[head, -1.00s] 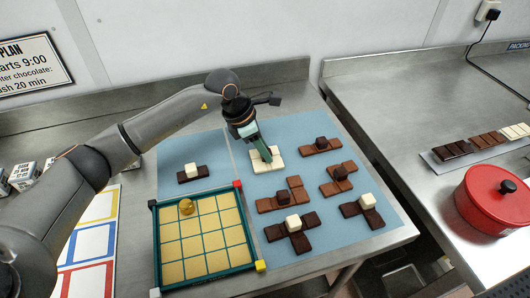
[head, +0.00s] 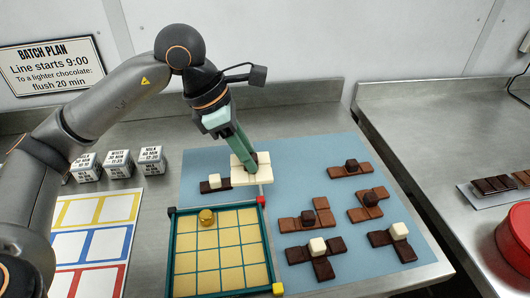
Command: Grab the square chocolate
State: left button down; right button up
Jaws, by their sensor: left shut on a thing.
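The square chocolate is a white block of squares (head: 238,177) at the back left of the blue mat. My left gripper (head: 250,166) comes down from above and is shut on it; the fingers hide part of its top. In the picture the white block meets the right end of a dark piece with a white knob (head: 213,184); I cannot tell whether they touch. How far the block is above the mat is hard to tell. My right gripper is not in view.
A green-walled mould (head: 171,250) with a yellow grid and a gold knob stands in front. Several brown and dark pieces with knobs, such as one (head: 351,170), lie on the blue mat (head: 310,150) to the right. Labelled cubes (head: 118,165) stand at the left.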

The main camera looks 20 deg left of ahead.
pick_arm(q)
jog(key=shift+s+a+r, duration=0.1)
jog(key=shift+s+r, duration=0.2)
jog(key=shift+r, duration=0.05)
notch_tip(320, 180, up, 7)
jog(key=p, duration=0.5)
jog(key=shift+s+f, duration=0.1)
jog(key=shift+f, duration=0.1)
